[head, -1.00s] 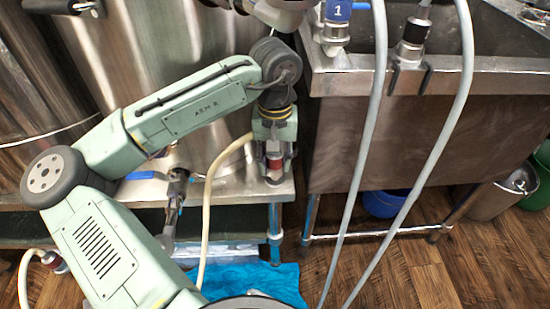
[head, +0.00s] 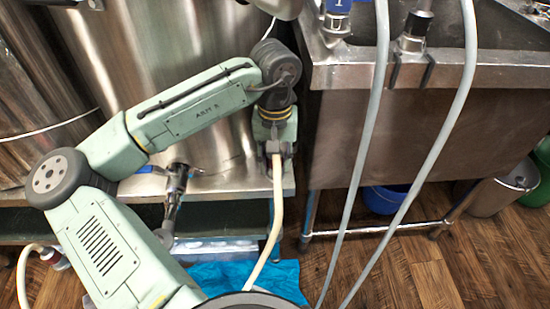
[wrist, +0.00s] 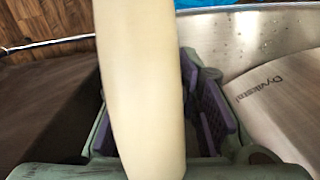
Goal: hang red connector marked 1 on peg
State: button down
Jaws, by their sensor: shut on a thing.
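My gripper (head: 277,146) is in the upper middle of the head view, near the front edge of the steel ledge. It is shut on the connector at the end of a cream hose (head: 274,205). The hose hangs down from it toward the floor. The connector's red part and any number on it are hidden now. In the wrist view the hose (wrist: 140,85) crosses the middle and covers most of the space between the purple-padded jaws (wrist: 205,110). I cannot make out a free peg.
A blue connector marked 1 (head: 338,20) and a grey-black one (head: 414,35) hang at the sink (head: 400,135) edge, with grey hoses in front. Another red connector (head: 54,260) lies at lower left. A valve (head: 176,190) stands by the ledge (head: 225,182). A blue cloth (head: 245,278) lies below.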

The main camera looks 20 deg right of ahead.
jog(key=shift+f, duration=0.2)
jog(key=c, duration=1.1)
grip_release()
jog(key=shift+r, duration=0.1)
notch_tip(320, 180, up, 7)
jog(key=shift+r, duration=0.15)
